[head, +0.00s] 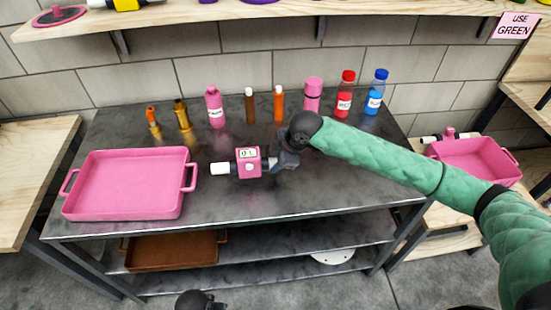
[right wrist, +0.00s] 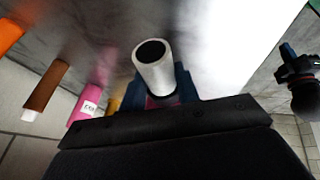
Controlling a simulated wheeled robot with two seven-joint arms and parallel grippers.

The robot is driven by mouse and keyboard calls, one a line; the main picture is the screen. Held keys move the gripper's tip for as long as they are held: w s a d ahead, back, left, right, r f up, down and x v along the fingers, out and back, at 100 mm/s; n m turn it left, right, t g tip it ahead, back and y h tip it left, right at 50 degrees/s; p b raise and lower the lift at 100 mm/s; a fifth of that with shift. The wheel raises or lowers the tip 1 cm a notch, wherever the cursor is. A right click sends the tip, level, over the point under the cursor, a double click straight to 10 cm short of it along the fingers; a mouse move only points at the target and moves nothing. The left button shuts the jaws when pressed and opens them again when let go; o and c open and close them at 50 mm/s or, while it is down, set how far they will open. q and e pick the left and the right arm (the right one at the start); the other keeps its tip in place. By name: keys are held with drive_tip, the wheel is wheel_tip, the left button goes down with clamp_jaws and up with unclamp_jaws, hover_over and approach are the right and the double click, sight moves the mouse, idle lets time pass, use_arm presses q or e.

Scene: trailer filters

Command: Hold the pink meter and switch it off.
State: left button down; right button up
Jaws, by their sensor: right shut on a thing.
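The pink meter (head: 249,165) is a small box with a lit display showing digits on top, a round pale knob on its front and a white cylinder on its left. My right gripper (head: 272,162) is shut on its right side, above the dark table. In the right wrist view, the white cylinder (right wrist: 153,68) points at the camera between the fingers, with a little pink behind it. Whether the meter touches the table is unclear. A black part of my left arm (head: 195,300) shows at the bottom edge; its fingers cannot be made out.
A pink tray (head: 125,213) stands on the table's left. Bottles and tubes line the back, including a pink bottle (head: 215,108), a red one (head: 344,95) and a blue one (head: 376,92). A pink bin (head: 475,160) stands at right. The table front is clear.

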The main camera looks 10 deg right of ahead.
sight(249, 167)
use_arm(q)
drive_tip(key=shift+f+b, duration=0.4)
drive_tip(key=shift+f, duration=0.05)
use_arm(e)
drive_tip(key=shift+f, duration=2.05)
idle(1.0)
use_arm(q)
drive_tip(key=w+d+r+t+h, duration=0.2)
drive_tip(key=w+d+r, duration=0.3)
drive_tip(key=r, duration=0.2)
drive_tip(key=w+d+r+t+h, duration=0.3)
drive_tip(key=w+d+r, duration=0.2)
drive_tip(key=r, duration=0.3)
drive_tip(key=w+d+r+t+h, duration=0.3)
drive_tip(key=w+d+r, duration=0.3)
drive_tip(key=r, duration=0.2)
drive_tip(key=shift+w+d+m, duration=0.1)
drive_tip(key=shift+w+m, duration=0.1)
drive_tip(key=shift+m, duration=0.2)
drive_tip(key=shift+t+h, duration=0.5)
drive_tip(key=shift+t, duration=0.1)
drive_tip(key=shift+w+a+r, duration=0.25)
drive_tip(key=shift+w+r, duration=0.55)
drive_tip(key=shift+w, duration=0.95)
drive_tip(key=shift+w+a+r, duration=0.2)
drive_tip(key=shift+w+r, duration=0.6)
drive_tip(key=shift+w, duration=1)
drive_tip(key=shift+w+a+r, duration=0.25)
drive_tip(key=shift+w+r, duration=0.55)
drive_tip(key=shift+w, duration=0.95)
